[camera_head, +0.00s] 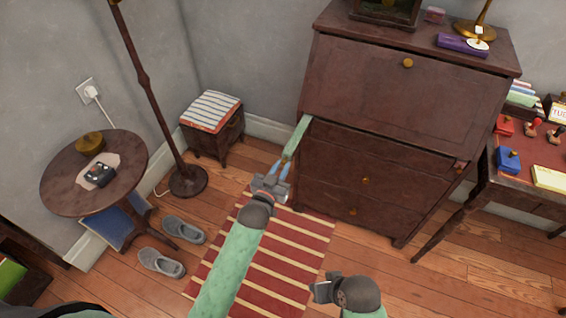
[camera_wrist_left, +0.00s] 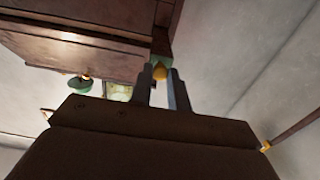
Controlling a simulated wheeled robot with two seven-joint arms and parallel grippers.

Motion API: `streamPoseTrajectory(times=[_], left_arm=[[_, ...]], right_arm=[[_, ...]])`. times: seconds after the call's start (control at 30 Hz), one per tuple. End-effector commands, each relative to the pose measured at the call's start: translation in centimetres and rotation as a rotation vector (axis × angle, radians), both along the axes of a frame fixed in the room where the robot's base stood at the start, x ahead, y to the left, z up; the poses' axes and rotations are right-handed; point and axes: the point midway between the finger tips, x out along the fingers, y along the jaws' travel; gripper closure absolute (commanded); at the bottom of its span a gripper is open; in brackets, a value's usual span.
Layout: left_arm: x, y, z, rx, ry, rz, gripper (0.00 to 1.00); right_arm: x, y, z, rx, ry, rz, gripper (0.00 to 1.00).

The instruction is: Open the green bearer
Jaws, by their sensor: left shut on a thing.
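The green bearer (camera_head: 296,134) is a slim bar that sticks out from the left side of the dark wooden desk (camera_head: 402,90), just below its closed sloping front. My left gripper (camera_head: 284,164) is at the bearer's outer end. In the left wrist view, the two fingers (camera_wrist_left: 162,88) are shut on the bearer's small yellow knob (camera_wrist_left: 160,71), with the bearer's green end (camera_wrist_left: 161,45) just behind it. My right gripper (camera_head: 322,291) is low in the head view, apart from the desk; its fingers are not clear.
A striped rug (camera_head: 265,262) lies on the floor before the desk. A stool with a striped cushion (camera_head: 211,111), a floor lamp (camera_head: 187,181) and a round table (camera_head: 62,190) stand to the left. A writing table (camera_head: 535,190) stands at the right.

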Motion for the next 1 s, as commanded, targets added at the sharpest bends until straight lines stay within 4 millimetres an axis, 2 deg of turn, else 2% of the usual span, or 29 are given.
streamPoseTrajectory(times=[0.3,0.33,0.4,0.43,0.77,1.0], left_arm=[[0.0,0.0,0.0,0.0,0.0,0.0,1.0],[0.0,0.0,0.0,0.0,0.0,0.0,0.79],[0.0,0.0,0.0,0.0,0.0,0.0,0.65],[0.0,0.0,0.0,0.0,0.0,0.0,0.61],[-0.2,0.1,0.0,0.0,0.0,0.0,0.61],[-2.7,0.9,-0.2,0.0,0.001,0.0,0.61]], right_arm=[[0.0,-0.1,-0.1,-0.001,0.001,-0.001,0.64],[0.0,-0.1,-0.1,-0.001,0.002,-0.001,0.64],[-0.1,-0.1,-0.1,-0.001,0.002,-0.001,0.64],[-0.1,-0.1,-0.1,-0.001,0.002,-0.001,0.64],[-0.1,0.0,-0.1,0.0,0.002,0.0,0.64],[0.1,0.5,-0.6,0.013,-0.009,0.003,0.64]])
